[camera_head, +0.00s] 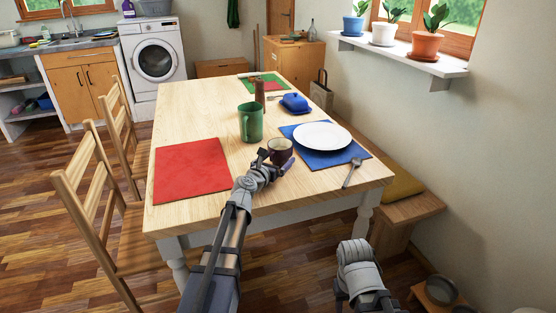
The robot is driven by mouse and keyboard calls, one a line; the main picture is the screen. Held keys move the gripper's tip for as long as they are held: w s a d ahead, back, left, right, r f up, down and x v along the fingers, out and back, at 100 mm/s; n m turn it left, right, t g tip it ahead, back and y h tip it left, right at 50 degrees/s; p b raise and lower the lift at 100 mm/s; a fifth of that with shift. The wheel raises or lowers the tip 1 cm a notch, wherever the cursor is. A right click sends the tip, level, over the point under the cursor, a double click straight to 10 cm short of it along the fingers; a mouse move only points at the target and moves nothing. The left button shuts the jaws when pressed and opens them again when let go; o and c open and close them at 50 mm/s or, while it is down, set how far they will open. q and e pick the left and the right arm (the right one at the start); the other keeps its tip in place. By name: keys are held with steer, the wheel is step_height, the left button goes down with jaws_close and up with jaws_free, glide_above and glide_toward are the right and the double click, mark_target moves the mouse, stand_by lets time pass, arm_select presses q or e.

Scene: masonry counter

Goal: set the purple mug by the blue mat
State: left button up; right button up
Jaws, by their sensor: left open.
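The purple mug (281,147) stands upright on the wooden table, close beside the left edge of the blue mat (352,156). My left gripper (275,162) is at the near side of the mug. It is open, with its fingers close to the mug's sides; whether they touch it I cannot tell. The gripper hides part of the mug's lower side. A white plate (322,135) lies on the blue mat. Part of my right arm shows at the bottom right, but its gripper is not visible.
A red mat (191,170) lies to the left. A fork (352,172) lies by the blue mat's right corner. A blue butter dish (295,103) and a brown mill (259,91) stand farther back.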

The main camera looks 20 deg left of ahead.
arm_select(q)
steer(key=p+v, duration=0.1)
steer(key=v, duration=1.1)
steer(key=shift+r, duration=0.1)
